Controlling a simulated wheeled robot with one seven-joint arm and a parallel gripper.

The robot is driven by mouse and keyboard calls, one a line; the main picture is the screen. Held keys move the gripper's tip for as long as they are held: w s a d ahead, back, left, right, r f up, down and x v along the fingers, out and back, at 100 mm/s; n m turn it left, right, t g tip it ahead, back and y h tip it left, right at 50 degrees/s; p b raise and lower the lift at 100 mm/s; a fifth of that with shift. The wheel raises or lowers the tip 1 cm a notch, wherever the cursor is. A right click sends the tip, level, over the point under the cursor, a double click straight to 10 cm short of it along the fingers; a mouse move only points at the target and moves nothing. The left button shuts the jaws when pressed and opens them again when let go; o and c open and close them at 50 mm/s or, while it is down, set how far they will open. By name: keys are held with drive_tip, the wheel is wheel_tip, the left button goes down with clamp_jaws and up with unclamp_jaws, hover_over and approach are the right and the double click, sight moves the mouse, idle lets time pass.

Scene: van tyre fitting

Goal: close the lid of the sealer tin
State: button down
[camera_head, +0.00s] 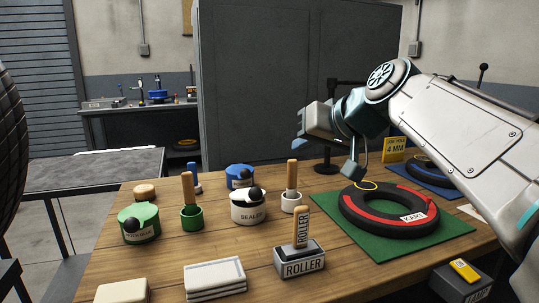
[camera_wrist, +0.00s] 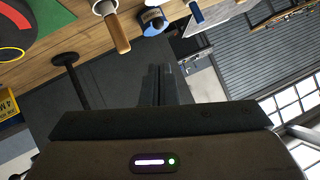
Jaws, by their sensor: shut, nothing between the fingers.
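The sealer tin (camera_head: 249,212) is a white, labelled tin standing upright near the middle of the wooden bench in the head view. Its lid (camera_head: 246,193) shows at the top with a black knob toward the right; I cannot tell how far it stands open. My gripper (camera_head: 300,122) is raised behind and to the right of the tin, apart from it. In the wrist view its two fingers (camera_wrist: 158,84) are together and empty. The sealer tin is not clearly visible in the wrist view.
A green tin (camera_head: 139,223), a blue tin (camera_head: 239,177), and cups with wooden-handled brushes (camera_head: 292,200) stand around the sealer tin. A roller in its holder (camera_head: 300,264) and folded cloths (camera_head: 215,278) lie in front. A tyre (camera_head: 365,215) rests on a green mat at right.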

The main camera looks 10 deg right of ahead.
drive_tip(key=a+r+g+h+p, duration=0.3)
drive_tip(key=a+g+h+p, duration=0.45)
drive_tip(key=a+p, duration=1.3)
drive_tip(key=p, duration=0.3)
approach(250, 190)
wheel_tip(250, 190, down, 4)
drive_tip(key=w+a, duration=0.1)
drive_tip(key=a, duration=0.1)
drive_tip(key=shift+n+t, duration=0.4)
drive_tip(key=shift+t, duration=0.05)
drive_tip(key=d+f, duration=0.1)
drive_tip(key=w+d+f, duration=0.1)
drive_tip(key=d, duration=0.1)
drive_tip(key=shift+f, duration=0.25)
drive_tip(key=shift+f, duration=0.1)
